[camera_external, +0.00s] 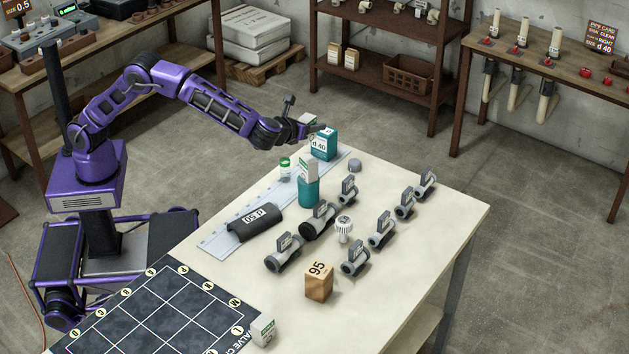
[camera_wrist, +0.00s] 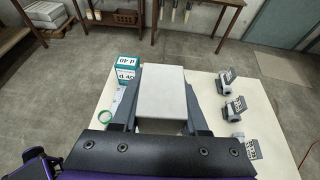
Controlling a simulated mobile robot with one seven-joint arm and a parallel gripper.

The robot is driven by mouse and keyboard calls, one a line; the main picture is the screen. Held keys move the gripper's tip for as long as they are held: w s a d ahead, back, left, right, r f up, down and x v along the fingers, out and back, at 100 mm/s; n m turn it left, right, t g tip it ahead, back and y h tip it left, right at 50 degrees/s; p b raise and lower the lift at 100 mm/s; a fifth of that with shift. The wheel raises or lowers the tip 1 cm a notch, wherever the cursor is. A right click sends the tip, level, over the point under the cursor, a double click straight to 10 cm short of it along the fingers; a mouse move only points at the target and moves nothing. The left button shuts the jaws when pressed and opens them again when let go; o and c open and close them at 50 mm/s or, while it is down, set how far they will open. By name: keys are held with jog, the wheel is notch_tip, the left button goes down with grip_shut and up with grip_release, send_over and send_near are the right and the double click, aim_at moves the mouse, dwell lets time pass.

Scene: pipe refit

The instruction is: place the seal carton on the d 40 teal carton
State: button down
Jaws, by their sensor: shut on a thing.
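My gripper (camera_external: 313,128) is shut on a plain pale carton, which I take as the seal carton (camera_wrist: 162,95); no label is readable on it. It sits between the fingers in the wrist view, and a small white part (camera_external: 307,118) shows in the outside view. The d 40 teal carton (camera_external: 323,146) stands upright at the table's far end, with my gripper's dark fingers across its top in the picture. In the wrist view the teal carton (camera_wrist: 127,73) is left of and beyond the held carton. Its top is bare there.
Several grey valves (camera_external: 383,229), a black d 50 sleeve (camera_external: 254,223) and a wooden 95 block (camera_external: 319,282) occupy the table.

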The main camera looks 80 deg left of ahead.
jog(key=w+a+r+b, duration=0.1)
jog(key=w+a, duration=0.4)
jog(key=a, duration=0.7)
jog(key=w+a, duration=0.4)
jog(key=a, duration=0.9)
notch_tip(320, 180, down, 15)
jog(key=b, duration=0.2)
jog(key=shift+w+d+r, duration=0.15)
jog(key=shift+w+r, duration=0.05)
jog(key=shift+f+b, duration=0.1)
jog(key=shift+b, duration=0.2)
jog(key=shift+f, duration=0.15)
jog(key=shift+c, duration=2.2)
grip_release()
